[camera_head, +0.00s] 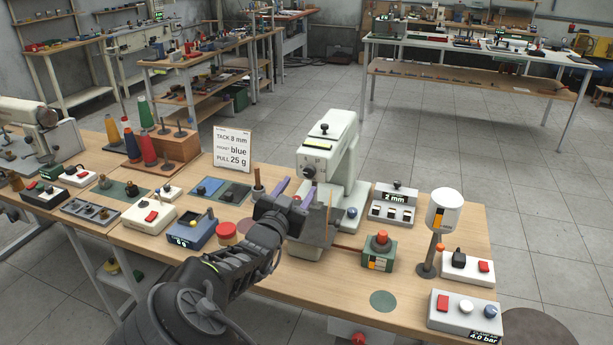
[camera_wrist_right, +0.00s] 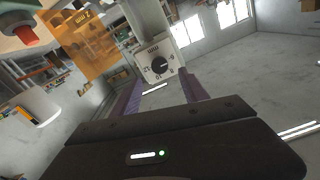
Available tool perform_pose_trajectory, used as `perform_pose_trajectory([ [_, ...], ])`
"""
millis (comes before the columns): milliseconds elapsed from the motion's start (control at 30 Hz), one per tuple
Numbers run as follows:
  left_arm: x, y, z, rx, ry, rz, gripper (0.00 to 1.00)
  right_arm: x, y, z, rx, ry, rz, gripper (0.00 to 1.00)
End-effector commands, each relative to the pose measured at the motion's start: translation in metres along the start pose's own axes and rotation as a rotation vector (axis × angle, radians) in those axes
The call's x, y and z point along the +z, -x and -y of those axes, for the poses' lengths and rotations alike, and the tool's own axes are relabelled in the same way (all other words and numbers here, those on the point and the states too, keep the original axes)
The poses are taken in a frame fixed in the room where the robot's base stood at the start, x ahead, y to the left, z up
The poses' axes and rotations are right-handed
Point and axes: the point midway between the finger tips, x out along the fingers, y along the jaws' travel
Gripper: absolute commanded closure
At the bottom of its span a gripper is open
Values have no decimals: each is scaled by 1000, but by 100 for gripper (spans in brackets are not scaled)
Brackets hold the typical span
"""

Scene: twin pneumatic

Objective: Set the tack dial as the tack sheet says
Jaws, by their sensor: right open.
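The tack sheet (camera_head: 232,147) stands upright on the bench and reads "TACK 8 mm", a partly legible "blue" line and "PULL 25 g". A dark dial (camera_head: 308,172) sits on the front of the white sewing machine (camera_head: 340,142). The right wrist view shows a round black dial (camera_wrist_right: 160,65) on a white plate with marks around it, beyond my fingertips. My right gripper (camera_head: 294,185) is open, its purple fingers pointing towards the machine; in its wrist view the fingers (camera_wrist_right: 160,82) stand apart with nothing between them. My left gripper is out of view.
A green box with an orange button (camera_head: 380,250), a lamp-like post (camera_head: 443,215) and a "4.0 bar" panel (camera_head: 465,313) stand farther right.

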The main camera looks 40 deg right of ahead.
Motion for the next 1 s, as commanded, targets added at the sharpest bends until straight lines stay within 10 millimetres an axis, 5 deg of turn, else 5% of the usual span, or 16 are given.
perform_pose_trajectory([
  [433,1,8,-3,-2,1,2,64,-1,-62,0,1,1,0,48],
  [767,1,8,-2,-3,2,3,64,0,-66,0,0,1,1,48],
  [1000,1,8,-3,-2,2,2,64,0,-66,0,0,0,1,67],
])
